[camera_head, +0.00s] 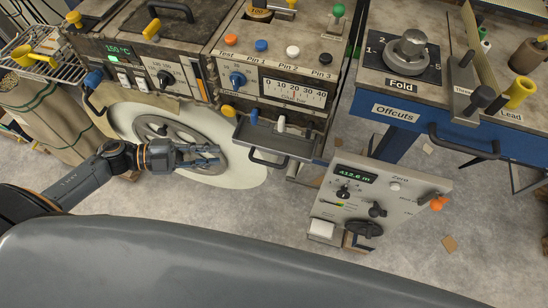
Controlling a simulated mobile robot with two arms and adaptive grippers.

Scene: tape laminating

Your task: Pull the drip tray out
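What looks like the drip tray (279,142) is a shallow grey tray under the gauge panel in the middle of the view. It has a dark bar handle (266,161) on its front edge, and it juts out a little below the panel. My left gripper (216,155) is to the left of the tray, in front of the large round reel, with its fingers pointing right toward the handle. The fingers are apart, with nothing seen between them, and do not touch the handle. My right gripper is not in view.
A large grey reel (185,125) stands behind my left gripper. A control box (378,205) with a green display stands to the right of the tray. A blue-fronted bench (420,122) with a drawer handle is at the right. Grey floor shows between them.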

